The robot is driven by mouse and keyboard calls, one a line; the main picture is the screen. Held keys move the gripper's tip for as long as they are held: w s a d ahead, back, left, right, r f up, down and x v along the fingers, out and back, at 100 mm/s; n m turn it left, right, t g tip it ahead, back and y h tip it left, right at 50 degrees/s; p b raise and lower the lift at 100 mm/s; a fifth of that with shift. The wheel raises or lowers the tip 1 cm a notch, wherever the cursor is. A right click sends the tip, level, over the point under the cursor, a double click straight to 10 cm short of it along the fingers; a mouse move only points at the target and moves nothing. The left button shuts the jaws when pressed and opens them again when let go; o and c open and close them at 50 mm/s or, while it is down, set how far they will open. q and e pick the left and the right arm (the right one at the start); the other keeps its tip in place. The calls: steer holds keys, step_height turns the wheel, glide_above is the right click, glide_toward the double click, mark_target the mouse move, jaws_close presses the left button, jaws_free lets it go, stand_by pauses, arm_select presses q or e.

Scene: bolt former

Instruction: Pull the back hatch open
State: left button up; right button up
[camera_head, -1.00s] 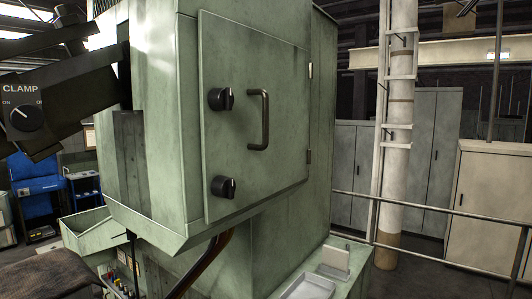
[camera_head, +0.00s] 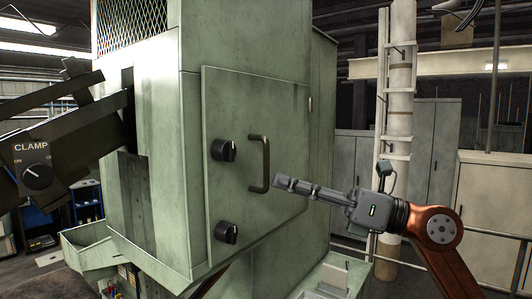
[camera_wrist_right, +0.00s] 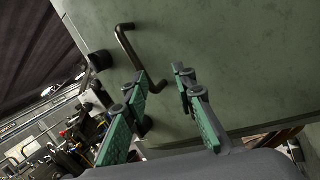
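The green hatch (camera_head: 275,110) is a flat panel on the machine's side and sits shut against it. It bears a dark bar handle (camera_head: 264,163) and two black knobs, the upper one (camera_head: 226,151) and the lower one (camera_head: 227,231). My right gripper (camera_head: 281,183) comes in from the right, its tips just right of the handle's lower end; touching cannot be told. In the right wrist view its green-padded fingers (camera_wrist_right: 160,95) are spread apart, and the handle (camera_wrist_right: 130,45) lies ahead, its lower end seen between them with nothing gripped. My left gripper is not in view.
A ladder and pole (camera_head: 398,100), a railing (camera_head: 400,262) and grey cabinets (camera_head: 440,130) stand behind on the right. A metal tray (camera_head: 320,290) lies below the hatch.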

steer(key=s+d+r+n+t+h, duration=0.1)
steer(key=s+d+r+n+h, duration=0.1)
steer(key=s+r+h, duration=0.3)
steer(key=shift+y, duration=0.9)
steer(key=p+x, duration=0.1)
steer(key=x, duration=0.1)
steer(key=p+x, duration=0.1)
steer(key=x, duration=0.2)
steer(key=w+r+p+x, duration=0.1)
steer(key=x, duration=0.1)
steer(key=shift+w+f, duration=0.1)
steer(key=shift+w, duration=0.1)
jaws_close()
